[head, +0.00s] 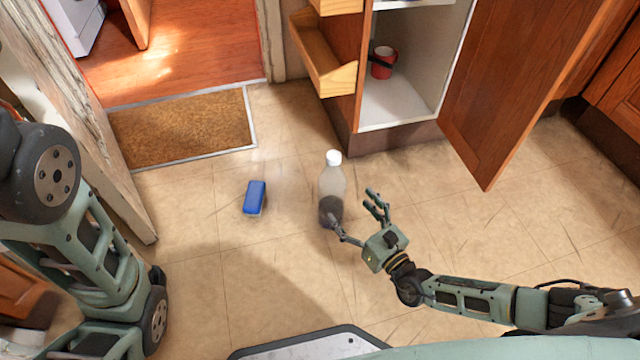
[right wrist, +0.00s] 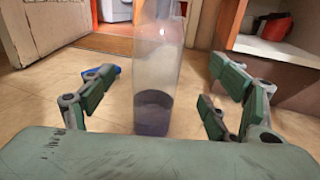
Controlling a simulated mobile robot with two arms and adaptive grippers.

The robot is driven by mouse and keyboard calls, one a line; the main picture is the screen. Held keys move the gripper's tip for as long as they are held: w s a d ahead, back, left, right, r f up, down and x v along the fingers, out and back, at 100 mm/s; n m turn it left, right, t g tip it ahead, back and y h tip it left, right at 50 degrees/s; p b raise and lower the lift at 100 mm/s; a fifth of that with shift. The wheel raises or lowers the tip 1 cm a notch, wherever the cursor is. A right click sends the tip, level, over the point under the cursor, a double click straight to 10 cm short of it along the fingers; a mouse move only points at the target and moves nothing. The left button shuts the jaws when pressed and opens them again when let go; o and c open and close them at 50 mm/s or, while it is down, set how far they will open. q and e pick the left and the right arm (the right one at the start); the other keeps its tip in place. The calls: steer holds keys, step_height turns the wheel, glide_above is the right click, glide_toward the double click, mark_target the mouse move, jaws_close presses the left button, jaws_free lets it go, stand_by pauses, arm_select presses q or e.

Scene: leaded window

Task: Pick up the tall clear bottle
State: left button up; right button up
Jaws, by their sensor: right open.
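The tall clear bottle (head: 332,184) stands upright on the tiled floor, with a white cap and dark contents at its bottom. In the right wrist view the bottle (right wrist: 157,70) stands between the spread fingers, its top cut off by the frame. My right gripper (head: 358,217) is open close beside the bottle, with fingers to either side of it in the wrist view (right wrist: 160,95). I cannot tell whether any finger touches it. My left arm shows at the left edge of the head view, but its gripper is out of view.
A blue sponge-like block (head: 255,197) lies on the floor left of the bottle. An open cupboard (head: 398,108) with a red mug (head: 382,62) stands behind, its door (head: 520,85) swung out to the right. A brown doormat (head: 182,130) lies at the doorway. Floor around the bottle is clear.

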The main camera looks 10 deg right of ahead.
mark_target(340, 198)
steer(key=b+x, duration=0.1)
steer(key=x, duration=0.2)
steer(key=shift+w+a, duration=0.1)
steer(key=shift+w, duration=0.3)
steer(key=b+x, duration=0.2)
steer(key=x, duration=0.1)
steer(key=shift+w+a+r, duration=0.2)
steer(key=shift+a, duration=0.15)
steer(key=shift+w+a+r+b, duration=0.1)
steer(key=shift+w+a+b, duration=0.15)
steer(key=shift+w, duration=0.25)
steer(key=shift+c, duration=0.7)
steer(key=shift+r, duration=0.1)
steer(key=c, duration=1.5)
